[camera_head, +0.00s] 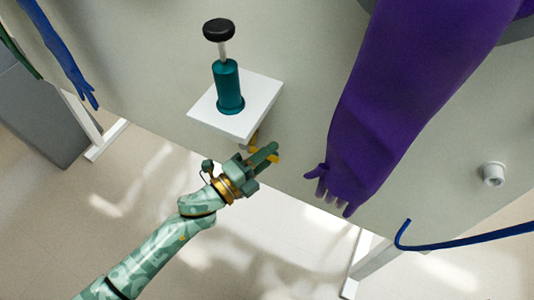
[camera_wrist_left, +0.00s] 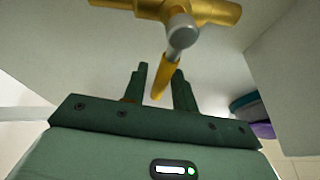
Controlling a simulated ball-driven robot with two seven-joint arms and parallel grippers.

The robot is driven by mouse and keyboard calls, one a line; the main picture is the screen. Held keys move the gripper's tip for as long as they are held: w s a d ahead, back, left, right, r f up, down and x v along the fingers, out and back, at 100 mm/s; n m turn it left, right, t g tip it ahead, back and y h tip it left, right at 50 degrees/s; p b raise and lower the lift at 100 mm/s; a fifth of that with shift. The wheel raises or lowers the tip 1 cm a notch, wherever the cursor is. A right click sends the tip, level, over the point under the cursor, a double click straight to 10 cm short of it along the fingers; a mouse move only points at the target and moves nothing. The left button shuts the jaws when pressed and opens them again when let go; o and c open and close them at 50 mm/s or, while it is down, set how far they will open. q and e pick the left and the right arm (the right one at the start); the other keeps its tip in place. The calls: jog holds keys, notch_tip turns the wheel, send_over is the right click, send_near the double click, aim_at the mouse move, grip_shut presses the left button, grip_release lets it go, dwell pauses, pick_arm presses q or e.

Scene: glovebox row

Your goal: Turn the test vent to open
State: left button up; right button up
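The test vent looks to be a small brass valve (camera_wrist_left: 200,12) with a grey round stem end and a yellow lever (camera_wrist_left: 163,78). In the left wrist view the lever points down toward my left gripper (camera_wrist_left: 160,88). Its tip shows in the gap between the two green fingers, with some space visible beside it; I cannot tell whether they touch. In the head view my left gripper (camera_head: 270,155) is open just below the white block, and yellow shows at its fingertips. A bit of the brass valve (camera_head: 254,138) shows under the block; the rest is hidden. My right gripper is not in view.
A teal pump (camera_head: 228,88) with a black knob stands on the white block (camera_head: 260,100). A large purple glove (camera_head: 385,110) hangs close to the right of my gripper. A white fitting (camera_head: 492,173) is at right.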

pick_arm(q)
grip_shut()
